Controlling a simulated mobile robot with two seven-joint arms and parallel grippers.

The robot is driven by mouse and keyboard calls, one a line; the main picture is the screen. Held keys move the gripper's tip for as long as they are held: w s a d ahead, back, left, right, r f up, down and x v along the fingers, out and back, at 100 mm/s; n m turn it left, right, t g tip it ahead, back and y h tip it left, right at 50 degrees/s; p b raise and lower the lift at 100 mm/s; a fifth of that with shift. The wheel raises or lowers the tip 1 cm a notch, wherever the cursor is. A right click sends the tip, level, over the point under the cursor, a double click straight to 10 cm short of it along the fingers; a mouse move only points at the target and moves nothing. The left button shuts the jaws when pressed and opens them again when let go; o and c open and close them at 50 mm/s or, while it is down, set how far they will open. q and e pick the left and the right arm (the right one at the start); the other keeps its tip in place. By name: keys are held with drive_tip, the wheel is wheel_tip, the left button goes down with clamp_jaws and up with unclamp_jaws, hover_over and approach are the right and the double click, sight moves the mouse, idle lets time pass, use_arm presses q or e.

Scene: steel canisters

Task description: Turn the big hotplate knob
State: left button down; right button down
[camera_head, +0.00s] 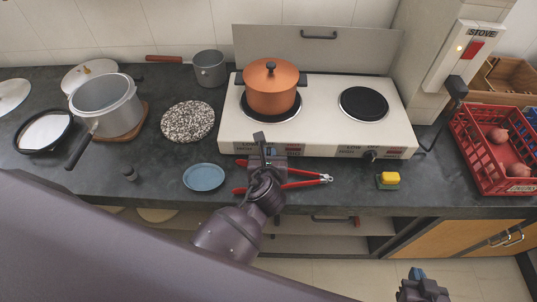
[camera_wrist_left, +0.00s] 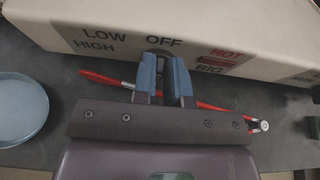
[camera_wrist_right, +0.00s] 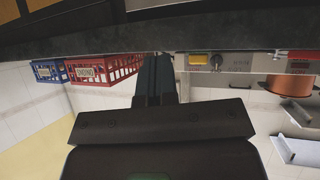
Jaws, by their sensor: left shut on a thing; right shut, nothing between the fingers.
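The white hotplate (camera_head: 330,118) stands on the dark counter, with a front panel marked LOW, HIGH, OFF and BIG in the left wrist view (camera_wrist_left: 130,18). My left gripper (camera_head: 261,142) is at the left part of that panel, shut on the big knob (camera_wrist_left: 160,51), which its blue-grey fingers mostly hide. The turn of the knob cannot be made out. A second dark knob (camera_head: 371,155) shows further right on the panel. My right gripper (camera_head: 418,274) is shut and empty, low at the right, in front of and away from the counter.
An orange pot (camera_head: 270,90) sits on the left burner; the right burner (camera_head: 364,103) is bare. Red-handled tongs (camera_head: 300,183) lie below my left gripper. A blue plate (camera_head: 204,177), a yellow-green sponge (camera_head: 389,180) and a red crate (camera_head: 486,165) are nearby.

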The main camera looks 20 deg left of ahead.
use_arm(q)
drive_tip(key=p, duration=0.1)
drive_tip(key=n+h+p, duration=0.1)
drive_tip(key=p, duration=0.1)
drive_tip(key=shift+a+r+n+t, duration=0.1)
drive_tip(key=shift+a+n+t, duration=0.2)
drive_tip(key=shift+s, duration=0.1)
drive_tip(key=shift+a+f+n+h+p, duration=0.2)
drive_tip(key=shift+n+h+p, duration=0.15)
drive_tip(key=shift+n+h, duration=0.25)
drive_tip(key=shift+s+a+f+n+t+h, duration=0.1)
drive_tip(key=shift+n+t+h, duration=0.1)
drive_tip(key=shift+n, duration=0.25)
drive_tip(key=shift+a+f+n+t+h, duration=0.1)
drive_tip(key=shift+n+t, duration=0.1)
drive_tip(key=shift+n, duration=0.25)
drive_tip(key=c, duration=1.2)
unclamp_jaws()
drive_tip(key=shift+o, duration=0.2)
